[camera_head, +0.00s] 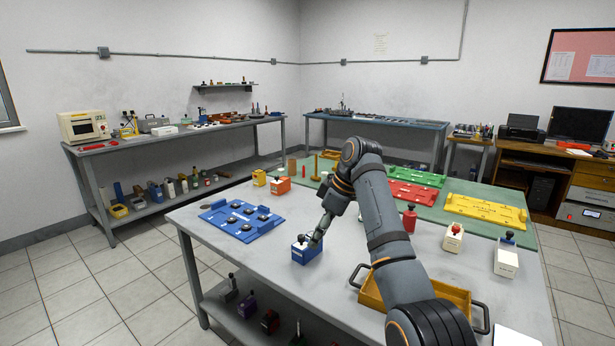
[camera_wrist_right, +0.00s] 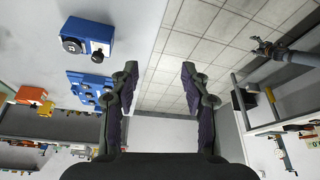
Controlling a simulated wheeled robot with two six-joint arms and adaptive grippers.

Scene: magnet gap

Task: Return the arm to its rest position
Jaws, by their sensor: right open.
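My right arm reaches in from the lower right of the head view. Its gripper (camera_head: 318,235) is just beside and above a blue block with a white front and a dark knob (camera_head: 306,254). In the right wrist view the two fingers (camera_wrist_right: 160,85) are apart with nothing between them. The blue block also shows there (camera_wrist_right: 88,38), to the left of the fingers and clear of them. My left gripper does not show in the head view.
A blue board (camera_head: 240,220) with dark knobs lies left of the block on the grey table (camera_head: 190,217). A yellow tray (camera_head: 370,292) sits under my right forearm. Red (camera_head: 402,192) and yellow (camera_head: 485,210) boards lie behind. A dark arm-like shape in the wrist view is unclear.

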